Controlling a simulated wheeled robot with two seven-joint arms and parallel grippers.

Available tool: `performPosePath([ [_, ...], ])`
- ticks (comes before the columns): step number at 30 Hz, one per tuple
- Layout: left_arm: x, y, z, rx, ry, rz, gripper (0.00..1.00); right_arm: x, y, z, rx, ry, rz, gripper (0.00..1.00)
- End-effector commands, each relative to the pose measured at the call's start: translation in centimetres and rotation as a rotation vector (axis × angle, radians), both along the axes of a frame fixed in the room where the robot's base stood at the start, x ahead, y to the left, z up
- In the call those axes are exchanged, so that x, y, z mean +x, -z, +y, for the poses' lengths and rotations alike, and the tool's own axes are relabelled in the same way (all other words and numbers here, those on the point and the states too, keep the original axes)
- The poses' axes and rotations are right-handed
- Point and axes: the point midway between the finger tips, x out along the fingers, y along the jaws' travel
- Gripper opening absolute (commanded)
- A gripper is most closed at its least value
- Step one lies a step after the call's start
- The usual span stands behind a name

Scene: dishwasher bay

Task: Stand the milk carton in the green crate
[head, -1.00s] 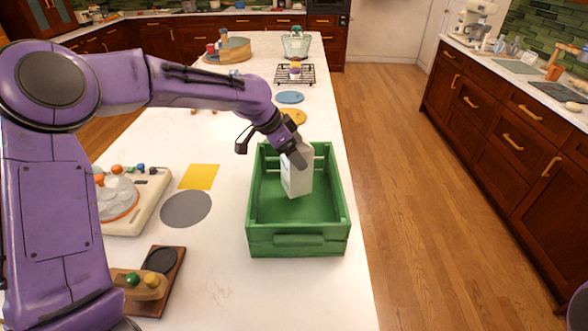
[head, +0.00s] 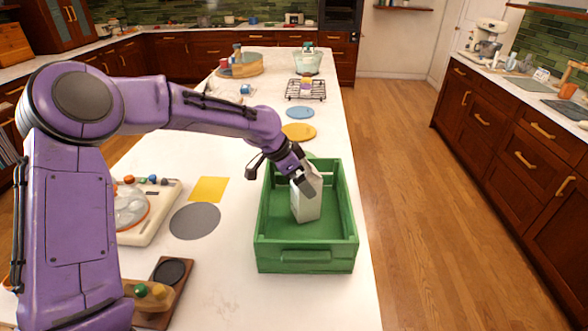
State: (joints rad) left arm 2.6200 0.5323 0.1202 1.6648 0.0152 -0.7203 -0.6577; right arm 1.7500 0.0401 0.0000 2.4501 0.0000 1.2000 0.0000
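The white milk carton (head: 307,207) is inside the green crate (head: 305,256), near its middle, roughly upright with a slight lean. Its base appears to be at the crate floor, though I cannot tell for sure that it touches. My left gripper (head: 306,184) comes in from the upper left and is shut on the carton's top, hiding part of it. The crate holds nothing else that I can see. My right gripper is out of view.
A grey disc (head: 195,221) and a yellow square (head: 209,189) lie left of the crate. Behind it are an orange disc (head: 299,132), a blue disc (head: 300,112) and a wire rack (head: 306,90). The counter's right edge runs close beside the crate.

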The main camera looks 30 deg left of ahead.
Motion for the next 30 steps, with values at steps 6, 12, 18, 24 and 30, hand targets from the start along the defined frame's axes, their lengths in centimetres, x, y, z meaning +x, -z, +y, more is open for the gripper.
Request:
performPosePath([
  [6, -2.1, -4.8, 1.8, 0.001, 0.001, -0.007, 1.0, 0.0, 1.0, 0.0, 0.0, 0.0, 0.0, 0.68],
  [12, -3.6, -8.3, 3.1, 0.0, 0.0, -0.003, 1.0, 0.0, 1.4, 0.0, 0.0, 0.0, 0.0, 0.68],
  [18, -4.1, -9.4, 3.5, -0.001, 0.0, -0.001, 1.0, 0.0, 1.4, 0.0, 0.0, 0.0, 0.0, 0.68],
  [24, -4.1, -9.4, 3.5, 0.0, 0.0, 0.0, 1.0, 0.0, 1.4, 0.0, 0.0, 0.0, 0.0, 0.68],
  [30, -4.1, -9.4, 3.5, 0.0, 0.0, 0.0, 1.0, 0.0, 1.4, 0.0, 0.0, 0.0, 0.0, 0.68],
])
